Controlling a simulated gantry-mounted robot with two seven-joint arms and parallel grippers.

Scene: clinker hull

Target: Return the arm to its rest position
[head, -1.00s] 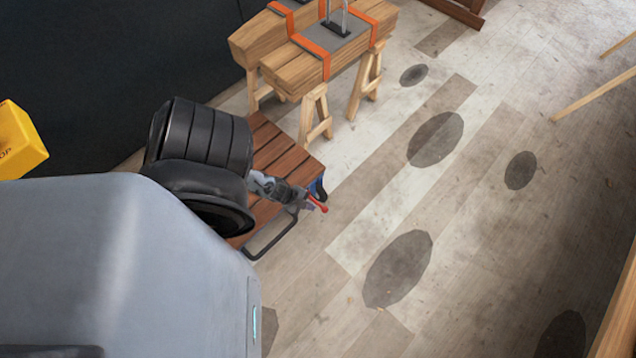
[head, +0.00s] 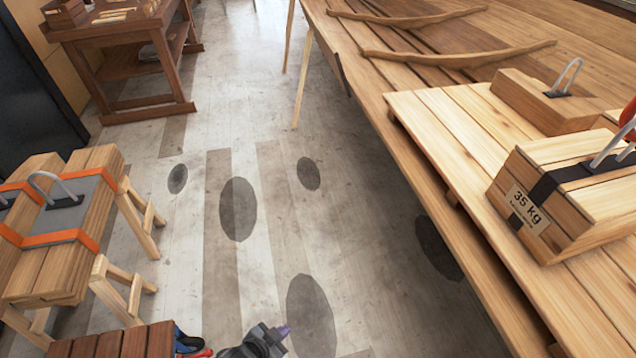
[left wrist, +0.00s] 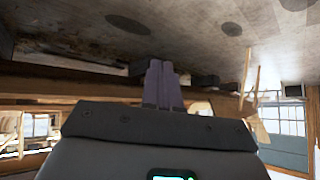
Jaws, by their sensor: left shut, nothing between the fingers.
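My left gripper (head: 284,331) shows at the bottom edge of the head view, dark with purplish fingertips, over the bare floor. In the left wrist view its two fingers (left wrist: 161,84) stand close together, shut, with nothing between them. Most of the left arm is outside the head view. My right gripper is in neither view now.
A slatted wooden stand (head: 110,343) with red and blue tools (head: 190,345) lies just left of the gripper. Strapped timbers (head: 65,220) on trestles stand at left. A long plank bench (head: 450,150) with a 35 kg block (head: 570,190) fills the right. The floor aisle (head: 245,150) is clear.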

